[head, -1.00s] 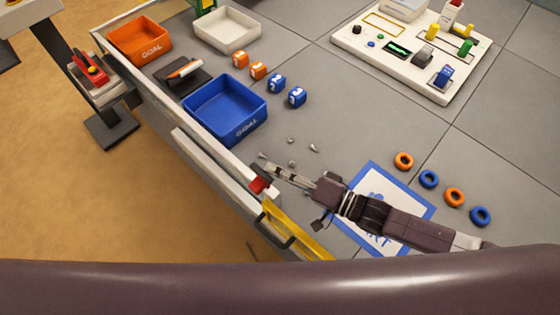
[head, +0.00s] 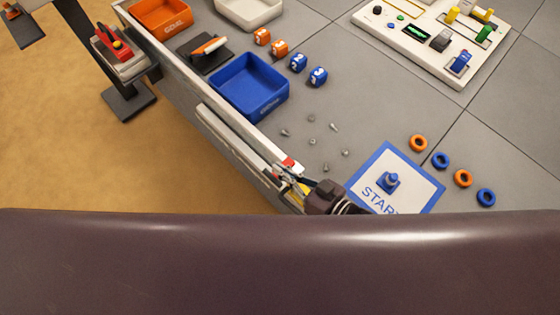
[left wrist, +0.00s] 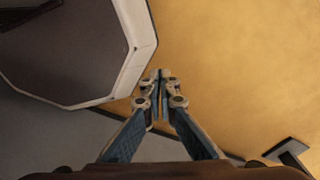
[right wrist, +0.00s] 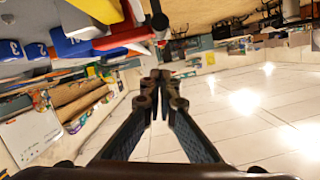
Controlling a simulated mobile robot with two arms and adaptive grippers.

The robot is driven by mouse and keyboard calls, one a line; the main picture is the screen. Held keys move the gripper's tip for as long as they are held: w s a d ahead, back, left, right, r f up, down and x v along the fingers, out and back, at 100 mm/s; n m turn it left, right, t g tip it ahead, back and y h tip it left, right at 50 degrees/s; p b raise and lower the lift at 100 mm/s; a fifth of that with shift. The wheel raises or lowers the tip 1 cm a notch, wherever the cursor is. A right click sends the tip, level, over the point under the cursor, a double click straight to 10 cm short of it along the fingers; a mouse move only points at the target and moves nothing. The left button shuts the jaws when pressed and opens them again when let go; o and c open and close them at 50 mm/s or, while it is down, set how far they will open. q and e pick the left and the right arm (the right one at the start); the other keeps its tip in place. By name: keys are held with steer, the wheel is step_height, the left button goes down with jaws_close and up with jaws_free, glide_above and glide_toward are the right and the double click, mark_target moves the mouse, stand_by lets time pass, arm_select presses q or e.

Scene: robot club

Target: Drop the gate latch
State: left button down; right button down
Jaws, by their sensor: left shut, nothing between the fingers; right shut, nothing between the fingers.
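The red latch piece (head: 288,162) sits on the white field wall beside the yellow gate (head: 303,188), which is mostly hidden behind my right arm. In the right wrist view the red latch (right wrist: 125,36) shows at the upper left, with the yellow gate (right wrist: 82,18) left of it. My right gripper (head: 282,174) is shut and empty, close by the red piece; I cannot tell whether they touch. My left gripper (left wrist: 161,76) shows only in its own wrist view, shut and empty, over the tan floor.
A blue goal tray (head: 250,85) stands along the wall. Several small metal pieces lie loose on the grey field. A blue-edged start mat (head: 425,185) holds a small blue object (head: 388,181), with orange and blue rings to its right. A dark bar fills the foreground.

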mark_target(277, 184)
steer(key=shift+s+a+f+n, duration=0.25)
steer(key=shift+s+f+n, duration=0.15)
steer(key=shift+f+n, duration=0.3)
steer(key=shift+s+a+f+n+t+h+b, duration=0.15)
steer(key=shift+f+n+t+h+b, duration=0.1)
steer(key=shift+f+n, duration=0.15)
steer(key=shift+s+a+f+n+t+h+b, duration=0.15)
steer(key=shift+f+n+t, duration=0.1)
steer(key=shift+n, duration=0.25)
steer(key=shift+f, duration=0.2)
arm_select(q)
steer(key=shift+d+f, duration=0.6)
steer(key=shift+d, duration=0.05)
arm_select(e)
steer(key=shift+s+a+f, duration=0.1)
steer(key=shift+f, duration=0.2)
arm_select(q)
steer(key=shift+a, duration=0.1)
arm_select(e)
steer(key=shift+f, duration=0.1)
arm_select(q)
steer(key=shift+a, duration=0.1)
